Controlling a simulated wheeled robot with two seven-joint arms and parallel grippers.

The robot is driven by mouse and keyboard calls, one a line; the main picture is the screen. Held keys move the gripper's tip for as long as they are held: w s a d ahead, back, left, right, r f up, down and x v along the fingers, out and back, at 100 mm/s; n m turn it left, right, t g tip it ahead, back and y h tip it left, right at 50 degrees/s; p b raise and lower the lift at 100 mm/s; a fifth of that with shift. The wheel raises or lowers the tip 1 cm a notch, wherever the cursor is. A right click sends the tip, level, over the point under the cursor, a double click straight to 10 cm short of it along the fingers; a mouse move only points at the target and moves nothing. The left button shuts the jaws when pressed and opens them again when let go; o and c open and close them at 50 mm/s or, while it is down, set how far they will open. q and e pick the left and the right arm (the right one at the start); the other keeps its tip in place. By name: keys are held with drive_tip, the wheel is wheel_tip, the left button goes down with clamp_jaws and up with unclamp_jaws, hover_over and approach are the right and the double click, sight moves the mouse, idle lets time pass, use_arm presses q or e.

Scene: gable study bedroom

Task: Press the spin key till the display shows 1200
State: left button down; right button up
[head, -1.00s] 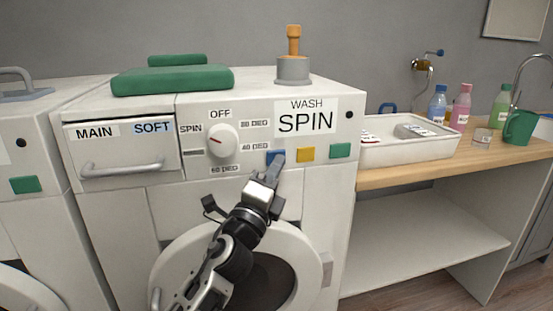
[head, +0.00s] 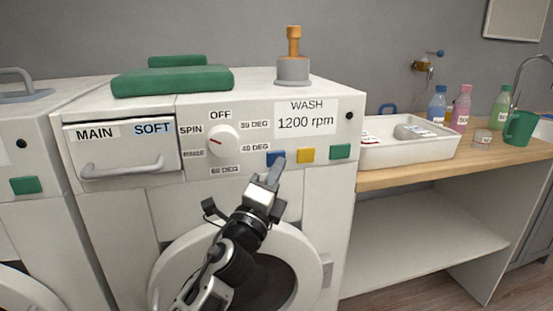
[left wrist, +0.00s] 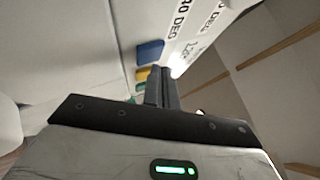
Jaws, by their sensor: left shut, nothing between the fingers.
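The washing machine's display (head: 306,120) reads "WASH 1200 rpm" in the head view. Below it is a row of keys: a blue key (head: 271,158), a yellow key (head: 306,155) and a green key (head: 340,151). The dial (head: 222,141) is to the left, its red pointer toward the SPIN and RINSE labels. My left gripper (head: 277,166) is shut and empty, its tips just below and in front of the blue key. In the left wrist view the blue key (left wrist: 150,52) is beyond the fingers, apart from them. My right gripper is not in view.
The detergent drawer (head: 122,155), labelled MAIN and SOFT, is closed. A white tray (head: 405,151) and bottles stand on the wooden counter (head: 480,158) at right.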

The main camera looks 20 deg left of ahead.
use_arm(q)
drive_tip(key=shift+s+d, duration=0.1)
drive_tip(key=shift+s, duration=0.05)
drive_tip(key=s+d, duration=0.1)
drive_tip(key=s, duration=0.1)
drive_tip(key=s+d, duration=0.1)
drive_tip(key=s, duration=0.1)
drive_tip(key=shift+d, duration=0.4)
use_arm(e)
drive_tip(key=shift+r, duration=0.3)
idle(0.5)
